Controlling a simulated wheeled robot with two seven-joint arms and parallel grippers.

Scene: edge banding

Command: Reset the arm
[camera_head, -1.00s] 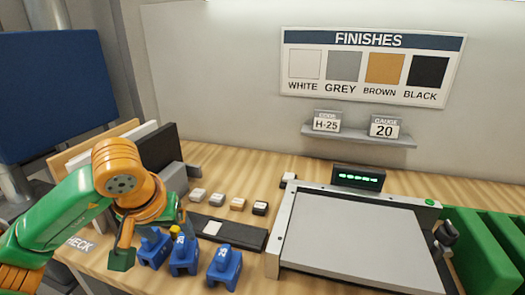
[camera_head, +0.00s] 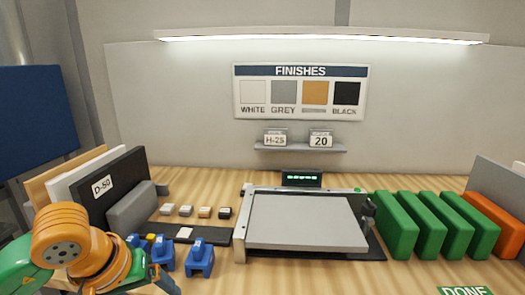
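My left arm, green and orange, comes in from the lower left. Its gripper (camera_head: 160,284) is low in the picture by the blue blocks, partly cut off by the bottom edge, and I cannot make out its fingers. The blue blocks (camera_head: 201,258) stand in a row in front of a dark strip holder (camera_head: 212,234); the left ones are partly hidden by my arm. My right arm and gripper are not in view.
A grey panel lies on the machine bed (camera_head: 305,222) at centre. Green blocks (camera_head: 402,225) and an orange block (camera_head: 490,225) stand at right. Boards, including a black one marked D-50 (camera_head: 110,190), lean at left. Small finish samples (camera_head: 185,210) sit behind the strip holder. Wood shows at front centre.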

